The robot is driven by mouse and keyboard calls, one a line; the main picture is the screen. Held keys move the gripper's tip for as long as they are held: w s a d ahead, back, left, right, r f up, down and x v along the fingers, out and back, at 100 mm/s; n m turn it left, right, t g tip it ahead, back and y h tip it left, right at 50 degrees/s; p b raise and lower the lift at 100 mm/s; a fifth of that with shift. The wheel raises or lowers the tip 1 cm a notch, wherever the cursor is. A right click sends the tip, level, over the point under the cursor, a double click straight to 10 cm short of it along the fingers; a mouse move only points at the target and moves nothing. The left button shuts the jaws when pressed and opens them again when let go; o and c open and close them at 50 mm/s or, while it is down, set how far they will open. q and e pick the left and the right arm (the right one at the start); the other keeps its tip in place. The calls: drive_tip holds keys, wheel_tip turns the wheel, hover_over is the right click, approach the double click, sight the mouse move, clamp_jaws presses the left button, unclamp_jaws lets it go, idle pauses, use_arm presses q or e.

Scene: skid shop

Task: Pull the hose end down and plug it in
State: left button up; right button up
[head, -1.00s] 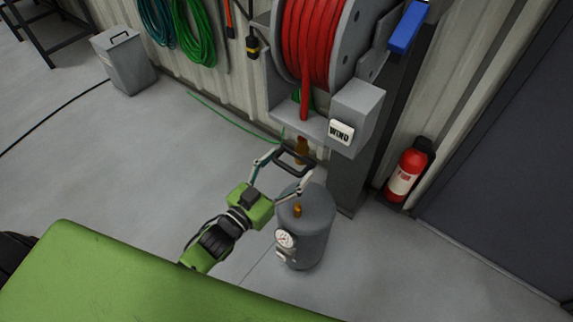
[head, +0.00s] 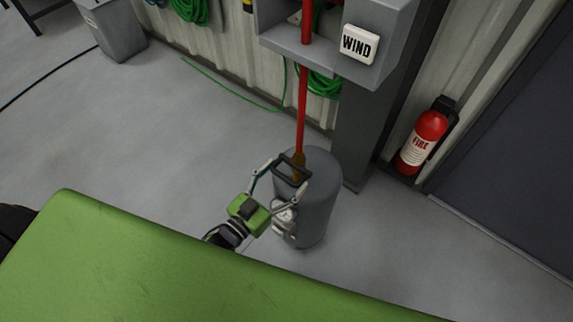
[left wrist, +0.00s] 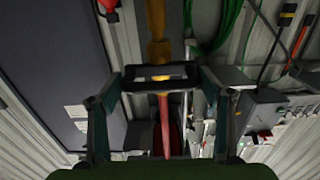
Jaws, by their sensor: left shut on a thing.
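The red hose (head: 301,110) hangs straight down from the reel housing. Its brass-coloured end (head: 299,163) carries a black frame-shaped handle (head: 291,172). My left gripper (head: 289,174) is shut on this handle. The end appears in front of the top of the grey tank (head: 318,190); I cannot tell whether it touches the tank. The tank's brass fitting is hidden behind the gripper and handle. My right gripper is not in view.
A grey reel housing (head: 285,36) with a "WIND" button (head: 359,43) overhangs the tank. A fire extinguisher (head: 423,143) hangs at the right. A green hose (head: 230,95) trails by the wall. A green surface (head: 150,260) fills the foreground.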

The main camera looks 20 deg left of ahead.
use_arm(q)
drive_tip(key=shift+s+d+f, duration=0.15)
drive_tip(key=shift+f, duration=0.6)
drive_tip(key=shift+r, duration=0.1)
drive_tip(key=o, duration=1.3)
drive_tip(key=shift+r, duration=0.15)
drive_tip(key=v, duration=1.1)
drive_tip(key=shift+s, duration=0.4)
